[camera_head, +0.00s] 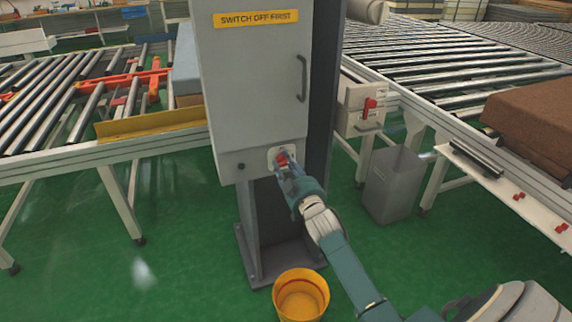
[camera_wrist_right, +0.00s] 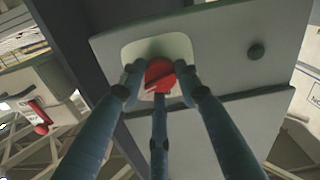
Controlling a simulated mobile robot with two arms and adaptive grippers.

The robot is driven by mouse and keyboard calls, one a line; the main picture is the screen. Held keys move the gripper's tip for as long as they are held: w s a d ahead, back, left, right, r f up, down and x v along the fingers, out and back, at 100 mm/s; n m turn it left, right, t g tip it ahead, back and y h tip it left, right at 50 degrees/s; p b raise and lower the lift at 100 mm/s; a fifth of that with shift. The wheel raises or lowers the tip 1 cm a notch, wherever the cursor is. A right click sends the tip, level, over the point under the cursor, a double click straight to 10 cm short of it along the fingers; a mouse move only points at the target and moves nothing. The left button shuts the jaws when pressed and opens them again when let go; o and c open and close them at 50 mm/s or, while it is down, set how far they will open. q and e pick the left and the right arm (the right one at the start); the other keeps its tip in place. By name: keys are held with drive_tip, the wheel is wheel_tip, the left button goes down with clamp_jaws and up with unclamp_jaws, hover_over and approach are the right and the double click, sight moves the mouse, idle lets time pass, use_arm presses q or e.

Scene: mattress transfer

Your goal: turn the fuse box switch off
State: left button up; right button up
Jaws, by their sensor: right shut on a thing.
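The fuse box (camera_head: 255,90) is a grey cabinet on a dark post, with a yellow label reading "SWITCH OFF FIRST" (camera_head: 256,18). Its red switch (camera_head: 282,159) sits on a pale plate low on the cabinet front. My right gripper (camera_head: 284,169) is at the switch. In the right wrist view, the gripper's fingers (camera_wrist_right: 160,84) are closed around the red knob (camera_wrist_right: 159,73), which shows a slanted dark mark. The fingers partly hide the plate (camera_wrist_right: 146,50). The switch's exact position is hard to read. My left gripper is not in view.
A yellow bucket (camera_head: 301,296) stands on the green floor below my right arm. A grey bin (camera_head: 392,187) and a box with a red handle (camera_head: 369,104) are to the right. Roller conveyors (camera_head: 455,60) flank the cabinet. A black door handle (camera_head: 301,79) sticks out above the switch.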

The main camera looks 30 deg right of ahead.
drive_tip(key=n, duration=0.3)
drive_tip(key=shift+f+n, duration=0.35)
drive_tip(key=shift+n, duration=0.05)
drive_tip(key=n, duration=0.3)
drive_tip(key=shift+n, duration=0.3)
drive_tip(key=shift+d+n+b, duration=0.1)
drive_tip(key=shift+n+b, duration=0.2)
drive_tip(key=shift+n, duration=3.4)
drive_tip(key=shift+r, duration=0.1)
drive_tip(key=o, duration=1.1)
drive_tip(key=shift+s, duration=0.1)
drive_tip(key=shift+d+r, duration=0.1)
drive_tip(key=shift+d, duration=0.05)
